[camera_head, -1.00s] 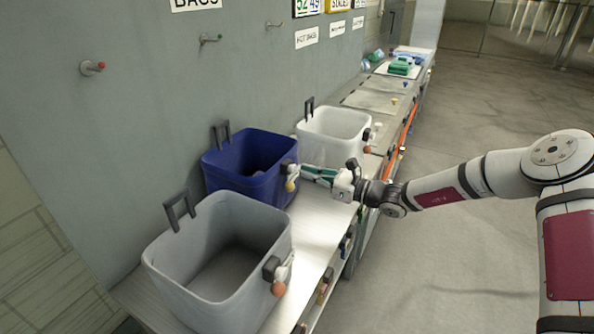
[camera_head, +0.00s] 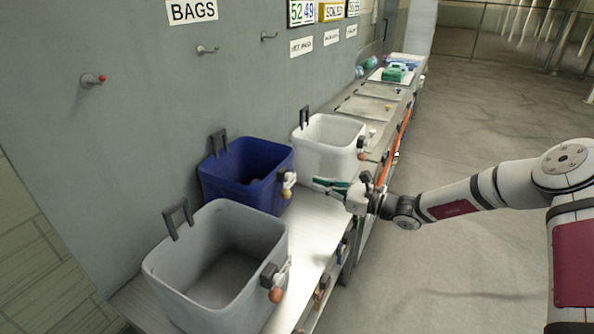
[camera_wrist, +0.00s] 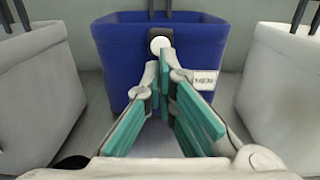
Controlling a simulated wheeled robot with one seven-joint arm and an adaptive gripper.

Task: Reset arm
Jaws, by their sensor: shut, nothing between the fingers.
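My gripper (camera_head: 330,187) has teal finger pads and points left toward the blue bin (camera_head: 243,194), apart from it in the head view. In the wrist view my gripper (camera_wrist: 163,72) is empty, its fingertips close together in front of the blue bin (camera_wrist: 112,55). A pale round knob shows on the bin's front just beyond the fingertips. My arm reaches in from the right, over the edge of the counter.
A grey bin (camera_head: 165,268) stands at the near left and a white bin (camera_head: 328,160) behind the blue one, all on a metal counter (camera_head: 312,232). Open floor (camera_head: 470,250) lies to the right.

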